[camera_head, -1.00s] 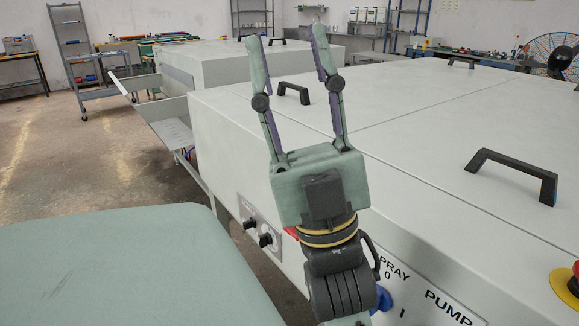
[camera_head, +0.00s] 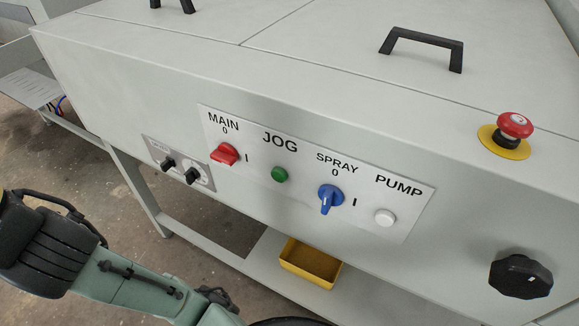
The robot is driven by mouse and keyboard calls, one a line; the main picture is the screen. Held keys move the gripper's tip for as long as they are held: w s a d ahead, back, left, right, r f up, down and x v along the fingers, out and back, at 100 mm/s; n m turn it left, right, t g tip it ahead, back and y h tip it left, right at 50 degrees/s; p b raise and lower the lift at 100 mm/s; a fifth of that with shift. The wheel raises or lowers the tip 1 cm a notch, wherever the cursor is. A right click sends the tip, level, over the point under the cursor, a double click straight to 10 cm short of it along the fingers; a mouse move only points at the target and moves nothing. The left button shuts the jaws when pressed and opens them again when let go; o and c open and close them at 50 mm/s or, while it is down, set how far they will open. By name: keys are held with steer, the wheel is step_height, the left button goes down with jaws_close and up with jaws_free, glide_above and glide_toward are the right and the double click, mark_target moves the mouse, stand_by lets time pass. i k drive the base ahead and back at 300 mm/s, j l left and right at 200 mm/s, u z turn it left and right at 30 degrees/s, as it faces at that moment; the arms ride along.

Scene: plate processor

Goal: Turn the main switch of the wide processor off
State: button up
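The wide processor (camera_head: 120,75) fills most of the view as a large pale grey cabinet. Its white control panel (camera_head: 305,190) is on the front face. The main switch (camera_head: 224,154) is a red knob at the panel's left, under the word MAIN, with 0 above and I to its right. Its handle appears to lie sideways, toward the I side. Nothing touches it. Part of my arm shows at the lower left, but my gripper is outside the frame.
Right of the main switch are a green JOG button (camera_head: 279,174), a blue SPRAY knob (camera_head: 330,199) and a white PUMP button (camera_head: 384,217). Two black knobs (camera_head: 180,170) sit left. A red emergency stop (camera_head: 515,125) and large black knob (camera_head: 520,276) are at right. A yellow tray (camera_head: 310,262) lies below.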

mark_target(226, 154)
steer(key=l+u, duration=0.45)
steer(key=k+l+u, duration=0.1)
steer(key=l+u, duration=0.15)
steer(key=u, duration=0.15)
